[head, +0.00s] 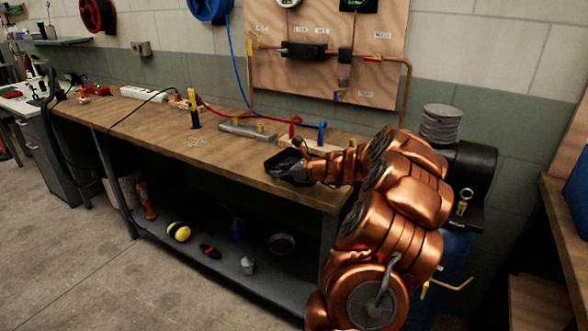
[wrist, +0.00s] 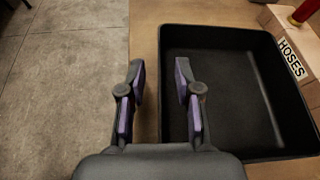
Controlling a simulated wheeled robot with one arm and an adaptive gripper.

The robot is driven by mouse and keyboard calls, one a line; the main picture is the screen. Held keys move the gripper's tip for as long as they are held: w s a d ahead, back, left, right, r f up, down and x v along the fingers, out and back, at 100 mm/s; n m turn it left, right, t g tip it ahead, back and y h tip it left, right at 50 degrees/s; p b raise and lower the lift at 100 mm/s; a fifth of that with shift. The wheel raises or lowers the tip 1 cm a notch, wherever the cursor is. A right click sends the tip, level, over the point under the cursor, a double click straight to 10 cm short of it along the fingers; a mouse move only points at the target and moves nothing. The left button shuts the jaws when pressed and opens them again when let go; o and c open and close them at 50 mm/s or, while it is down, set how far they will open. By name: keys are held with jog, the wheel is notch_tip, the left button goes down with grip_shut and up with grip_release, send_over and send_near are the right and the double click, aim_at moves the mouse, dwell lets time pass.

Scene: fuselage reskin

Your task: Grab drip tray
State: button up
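The drip tray is a black, shallow, open rectangular tray. In the head view the drip tray (head: 272,160) lies on the wooden workbench near its right end, partly hidden by my gripper. In the wrist view the drip tray (wrist: 225,95) fills the right half and looks empty inside. My gripper (wrist: 158,68) is open, with its two purple-padded fingers apart. The tray's left wall shows between the fingers, with the right finger over the tray's inside and the left finger outside it. In the head view my gripper (head: 290,170) is at the tray. I cannot tell whether the fingers touch it.
A wooden block labelled HOSES (wrist: 291,57) stands right beside the tray, holding red and blue hose ends. A metal block (head: 247,132) lies farther left on the workbench (head: 150,128). The lower shelf (head: 220,262) holds several loose items. Floor is clear in front.

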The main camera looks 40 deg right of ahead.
grip_shut()
jog(key=shift+r, duration=0.15)
dwell(0.4)
